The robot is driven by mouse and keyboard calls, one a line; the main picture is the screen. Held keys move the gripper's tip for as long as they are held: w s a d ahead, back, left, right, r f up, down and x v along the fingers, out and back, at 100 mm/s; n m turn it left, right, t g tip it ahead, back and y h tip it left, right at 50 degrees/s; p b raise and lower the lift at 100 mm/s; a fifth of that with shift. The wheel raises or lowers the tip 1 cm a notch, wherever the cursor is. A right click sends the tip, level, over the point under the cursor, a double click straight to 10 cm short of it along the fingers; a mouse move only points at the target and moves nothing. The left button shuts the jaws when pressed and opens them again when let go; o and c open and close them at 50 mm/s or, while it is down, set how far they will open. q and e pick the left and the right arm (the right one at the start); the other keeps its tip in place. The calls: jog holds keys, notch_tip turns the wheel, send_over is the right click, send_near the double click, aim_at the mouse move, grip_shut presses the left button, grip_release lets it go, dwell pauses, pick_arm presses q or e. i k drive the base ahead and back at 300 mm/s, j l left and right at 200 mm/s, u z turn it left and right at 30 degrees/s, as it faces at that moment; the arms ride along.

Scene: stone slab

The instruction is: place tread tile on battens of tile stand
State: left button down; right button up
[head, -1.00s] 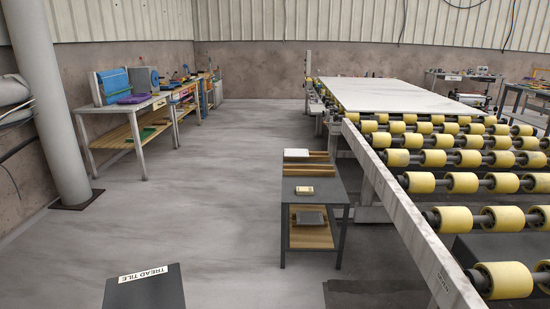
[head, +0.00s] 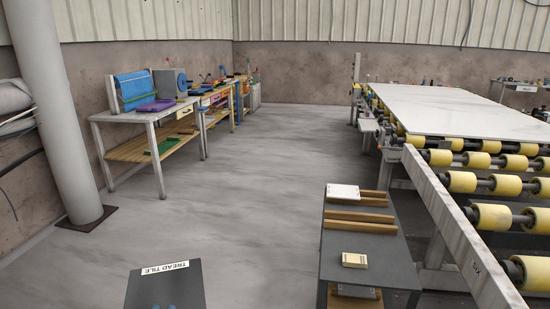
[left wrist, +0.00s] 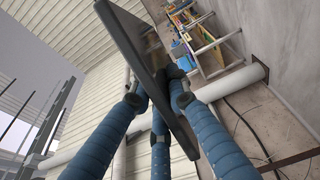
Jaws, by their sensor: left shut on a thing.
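The tread tile (head: 165,284) is a dark flat slab with a white "TREAD TILE" label, at the bottom left of the head view. My left gripper (left wrist: 158,90) has blue ribbed fingers closed on the tile (left wrist: 150,65) in the left wrist view. The tile stand (head: 333,238) is a dark table at right of centre, apart from the tile. Wooden battens (head: 360,217) lie across its top. A white block (head: 341,191) rests at the far left of its top. My right gripper is not in view.
A small cream box (head: 354,260) sits on the stand's near part. The roller conveyor (head: 455,222) with a large pale slab (head: 460,108) runs along the right. A workbench (head: 142,115) and a pillar (head: 58,120) stand at left. The floor (head: 250,190) between is clear.

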aim_at(349, 215)
jog(key=i+u, duration=0.35)
jog(key=i, duration=0.9)
jog(key=i+z, duration=0.4)
jog(key=i+j+z, duration=0.1)
jog(key=z, duration=0.3)
jog(key=i+j+z, duration=0.2)
jog(key=z, duration=0.2)
jog(key=i+j+z, duration=0.6)
jog(key=z, duration=0.25)
jog(key=i+j+z, duration=0.35)
jog(key=z, duration=0.15)
